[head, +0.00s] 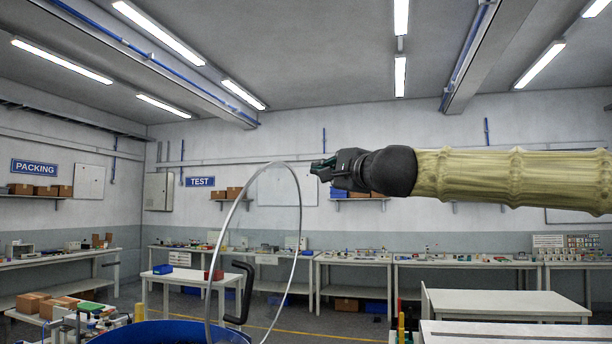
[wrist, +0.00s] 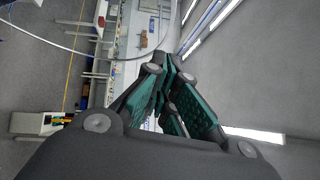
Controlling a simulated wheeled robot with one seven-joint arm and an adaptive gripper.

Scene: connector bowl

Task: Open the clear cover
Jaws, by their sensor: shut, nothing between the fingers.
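The clear cover (head: 279,162) shows mainly as a thin pale rim, standing steeply raised above a blue bowl (head: 170,333). Its clear wall is hardly visible. A black bent handle (head: 240,292) shows within the rim's outline; I cannot tell how it is attached. The bowl is cut off by the bottom edge. My gripper (head: 318,168) is shut and empty, beside the top of the rim on its right, apparently apart from it. In the wrist view my gripper (wrist: 168,70) has its fingertips together, and the rim (wrist: 110,40) curves across the upper left.
A small table (head: 190,275) with blue and red bins is behind the cover. Workbenches line the far wall. The air around my gripper looks clear.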

